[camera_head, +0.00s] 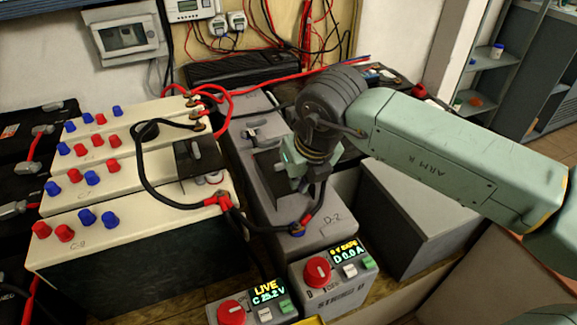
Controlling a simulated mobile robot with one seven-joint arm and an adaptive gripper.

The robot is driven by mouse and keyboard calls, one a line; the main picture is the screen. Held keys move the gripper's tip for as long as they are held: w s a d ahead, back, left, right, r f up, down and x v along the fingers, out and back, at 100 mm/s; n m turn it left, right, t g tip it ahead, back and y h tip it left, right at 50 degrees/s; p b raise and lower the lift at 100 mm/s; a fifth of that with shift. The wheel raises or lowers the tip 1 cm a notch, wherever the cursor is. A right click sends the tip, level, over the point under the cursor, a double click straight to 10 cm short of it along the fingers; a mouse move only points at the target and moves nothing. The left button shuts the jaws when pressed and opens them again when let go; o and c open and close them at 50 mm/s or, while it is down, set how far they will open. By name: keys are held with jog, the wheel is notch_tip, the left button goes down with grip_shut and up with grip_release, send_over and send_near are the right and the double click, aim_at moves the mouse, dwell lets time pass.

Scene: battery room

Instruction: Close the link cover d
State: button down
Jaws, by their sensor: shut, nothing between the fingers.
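Link cover d appears to be the dark plate (265,178) on the grey D battery row, partly hidden behind my gripper. I cannot tell its exact angle. My gripper (297,188) points down over the D row, just right of this plate. It is shut and empty. Whether it touches the plate is unclear. The battery marked D-2 (333,232) is just in front, with a blue cap and a cable end on its top.
Cream C batteries (120,205) with red and blue caps stand at left, with a similar dark plate (195,155) on them. Black and red cables loop between the rows. Two control boxes with red knobs, LIVE (252,308) and D (333,287), stand in front. A grey box (420,205) is at right.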

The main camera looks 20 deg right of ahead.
aim_at(285, 175)
jog(key=w, duration=0.2)
jog(key=w+f+p, duration=0.1)
jog(key=w, duration=0.1)
jog(key=shift+w+a+f, duration=0.15)
jog(key=shift+w, duration=0.2)
jog(key=shift+f, duration=0.1)
jog(key=shift+w, duration=0.3)
jog(key=w+b, duration=0.1)
jog(key=w, duration=0.4)
jog(key=w+b, duration=0.2)
jog(key=w, duration=0.4)
jog(key=w+b, duration=0.1)
jog(key=w, duration=0.4)
jog(key=shift+w+a+b, duration=0.25)
jog(key=shift+w+b, duration=0.05)
jog(key=shift+b, duration=0.05)
